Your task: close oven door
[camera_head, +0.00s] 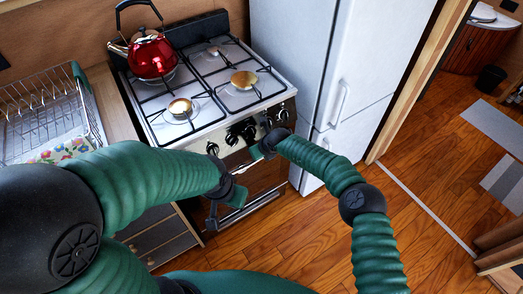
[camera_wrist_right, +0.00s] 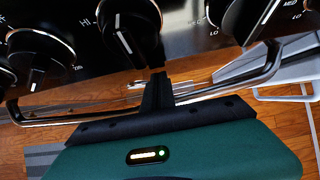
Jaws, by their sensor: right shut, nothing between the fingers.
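The oven (camera_head: 262,178) is below the stove's knob panel in the head view, partly hidden by my arms. Its dark door front looks upright or nearly so; I cannot tell if it is fully shut. The metal door handle (camera_wrist_right: 225,88) spans the right wrist view below the knobs. My right gripper (camera_wrist_right: 157,82) is shut and empty, its fingers at the middle of the handle; contact is unclear. In the head view my right gripper (camera_head: 252,157) is at the upper oven front. My left gripper (camera_head: 212,216) is low before the oven's left side; its fingers are unclear.
Several knobs (camera_head: 242,131) line the panel just above my right gripper. A red kettle (camera_head: 152,56) stands on the stove top. The white fridge (camera_head: 290,40) is close on the right. A dish rack (camera_head: 40,105) is on the left counter. Wooden floor (camera_head: 410,190) is open at right.

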